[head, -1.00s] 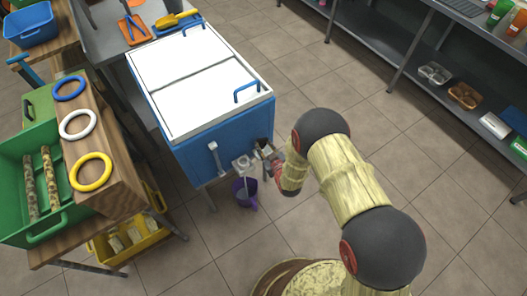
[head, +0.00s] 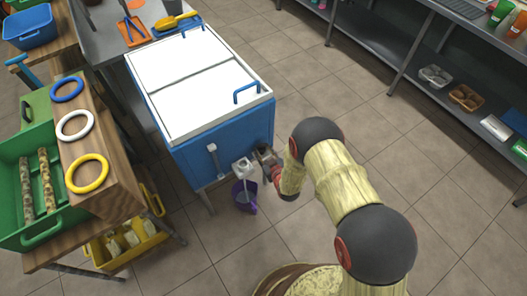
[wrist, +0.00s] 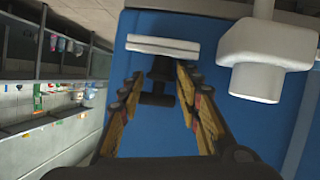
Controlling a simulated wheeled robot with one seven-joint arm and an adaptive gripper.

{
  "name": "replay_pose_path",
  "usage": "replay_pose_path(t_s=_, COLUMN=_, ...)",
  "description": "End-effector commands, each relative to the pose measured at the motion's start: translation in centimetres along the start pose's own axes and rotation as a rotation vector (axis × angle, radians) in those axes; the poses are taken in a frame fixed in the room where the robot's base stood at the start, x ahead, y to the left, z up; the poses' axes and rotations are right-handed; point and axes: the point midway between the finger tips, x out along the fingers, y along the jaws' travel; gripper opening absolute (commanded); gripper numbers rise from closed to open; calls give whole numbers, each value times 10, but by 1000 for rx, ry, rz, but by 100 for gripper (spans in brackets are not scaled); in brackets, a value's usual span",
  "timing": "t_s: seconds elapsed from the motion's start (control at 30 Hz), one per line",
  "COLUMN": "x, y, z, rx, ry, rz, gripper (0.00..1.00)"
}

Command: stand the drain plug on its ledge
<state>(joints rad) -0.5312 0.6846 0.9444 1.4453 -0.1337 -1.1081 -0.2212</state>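The dark drain plug (wrist: 162,72) is between my fingertips in the wrist view, which looks upside down. Its end is at the white ledge (wrist: 163,47) on the blue tank front; it looks in line with the ledge, but I cannot tell for sure whether they touch. My gripper (wrist: 160,82) is around the plug, with narrow blue gaps showing beside it, so the fingers look open. In the head view my gripper (head: 275,170) is at the tank's front right, and the plug is too small to make out there.
The white drain spout (wrist: 265,60) is close beside the ledge; it also shows in the head view (head: 243,167). A purple jug (head: 247,204) is under it. The blue tank (head: 225,155) has a white lid. The floor to the right is clear.

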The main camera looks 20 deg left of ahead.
Motion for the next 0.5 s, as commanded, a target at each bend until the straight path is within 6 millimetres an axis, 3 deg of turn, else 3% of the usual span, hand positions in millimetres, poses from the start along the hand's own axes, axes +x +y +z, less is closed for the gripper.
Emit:
replay_pose_path(t_s=0.13, x=0, y=0, z=0, rx=0, ry=0, rz=0, gripper=44)
replay_pose_path(t_s=0.5, x=-2, y=1, z=-3, rx=0, ry=0, rz=0, gripper=44)
